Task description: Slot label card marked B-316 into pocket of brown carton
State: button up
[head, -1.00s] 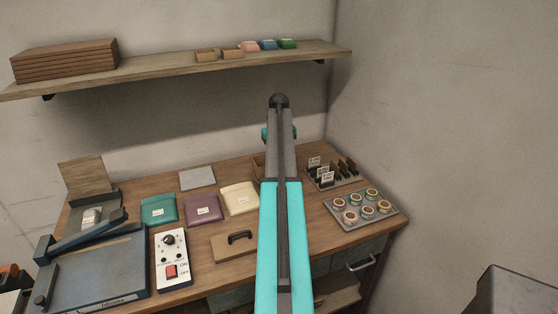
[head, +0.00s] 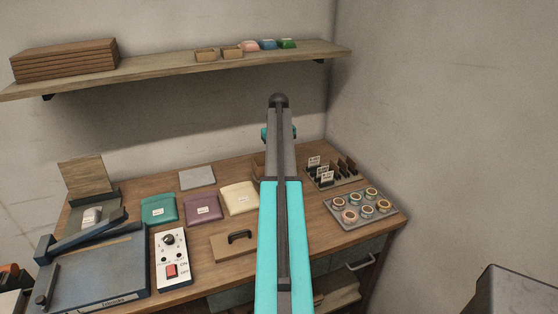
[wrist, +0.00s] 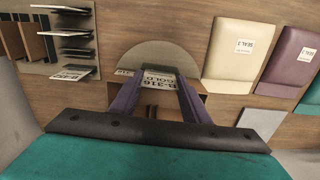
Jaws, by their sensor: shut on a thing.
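My gripper (wrist: 157,84) is shut on a white label card (wrist: 157,79) printed B-316 GOLD, seen in the wrist view. The fingers and card are over a brown carton (wrist: 193,103) with a half-round brown panel (wrist: 152,54) beside it. I cannot tell whether the card's edge is inside the pocket, since the fingers cover that spot. In the head view my arm hides the gripper, the card and most of the carton; only a brown edge (head: 257,167) shows left of the arm.
A card rack (head: 333,176) with several label cards stands right of my arm, behind a tray of tape rolls (head: 362,208). Cream (head: 239,198), purple (head: 202,208) and teal (head: 159,209) pouches lie to the left. A handled wooden board (head: 233,246) lies in front.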

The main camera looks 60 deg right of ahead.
dwell(0.8)
jog(key=o, duration=1.1)
jog(key=shift+r, duration=0.15)
notch_tip(320, 180, up, 14)
jog(key=p, duration=0.7)
jog(key=shift+f, duration=0.25)
jog(key=shift+s, duration=0.1)
